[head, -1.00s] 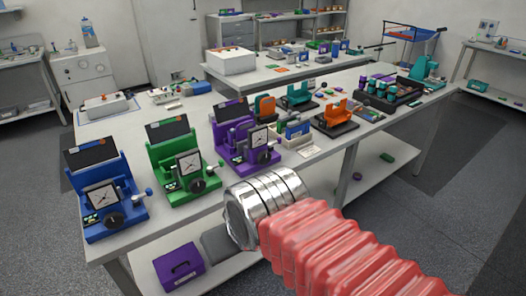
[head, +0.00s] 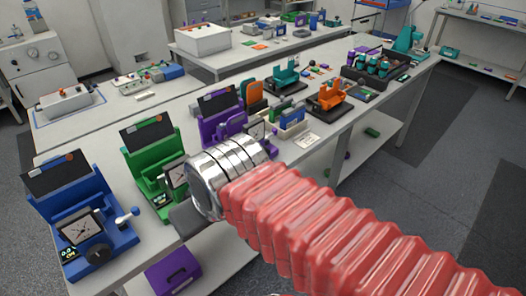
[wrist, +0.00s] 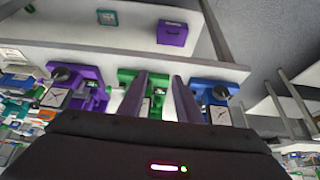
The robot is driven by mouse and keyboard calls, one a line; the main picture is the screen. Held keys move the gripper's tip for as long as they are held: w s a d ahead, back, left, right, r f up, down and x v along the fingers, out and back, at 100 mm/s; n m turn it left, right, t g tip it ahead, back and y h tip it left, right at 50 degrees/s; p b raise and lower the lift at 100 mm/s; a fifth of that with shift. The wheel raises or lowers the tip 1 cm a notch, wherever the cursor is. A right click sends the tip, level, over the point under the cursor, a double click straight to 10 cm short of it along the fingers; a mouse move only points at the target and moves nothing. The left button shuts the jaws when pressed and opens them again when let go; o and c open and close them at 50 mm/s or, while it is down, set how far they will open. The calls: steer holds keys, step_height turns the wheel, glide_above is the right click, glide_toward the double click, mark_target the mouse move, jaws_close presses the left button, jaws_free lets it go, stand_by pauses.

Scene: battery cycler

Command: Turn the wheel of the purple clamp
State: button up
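The purple clamp (head: 222,128) stands on the bench edge, right of the green clamp (head: 153,160) and the blue clamp (head: 82,210). In the head view my arm covers its lower front, and its wheel is hidden. In the wrist view the purple clamp (wrist: 90,76) is at the left, with its black wheel (wrist: 60,74) and white dial showing. My gripper (wrist: 160,82) is open and empty. Its two fingers show apart, with the green clamp beyond the gap between them. The wheel lies to the left of both fingers.
A purple box (head: 172,272) sits on the lower shelf, and also shows in the wrist view (wrist: 172,33). Orange and teal holders and battery racks (head: 370,64) crowd the bench to the right. Open floor lies right of the bench.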

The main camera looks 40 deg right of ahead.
steer(key=shift+o, duration=0.4)
steer(key=shift+w, duration=0.1)
steer(key=o, duration=0.3)
steer(key=shift+d+f, duration=0.1)
steer(key=shift+f, duration=0.05)
steer(key=shift+o, duration=1.4)
steer(key=shift+w+d+f+g+y, duration=0.1)
steer(key=shift+f+g+y, duration=0.25)
steer(key=shift+f, duration=0.25)
steer(key=shift+o, duration=0.5)
steer(key=w+d+f+y, duration=0.1)
steer(key=d+f, duration=0.1)
steer(key=w+d+f+g+y, duration=0.1)
steer(key=d, duration=0.1)
steer(key=shift+w+f+n+y, duration=0.2)
steer(key=shift+f+n+y, duration=0.1)
steer(key=shift+f+y, duration=0.1)
steer(key=d+f+m+t+h, duration=0.2)
steer(key=d+t, duration=0.7)
steer(key=d, duration=1.9)
steer(key=shift+w+d+f, duration=0.15)
steer(key=shift+w+d, duration=0.2)
steer(key=shift+w, duration=0.1)
steer(key=shift+w+t, duration=0.15)
steer(key=shift+t, duration=0.1)
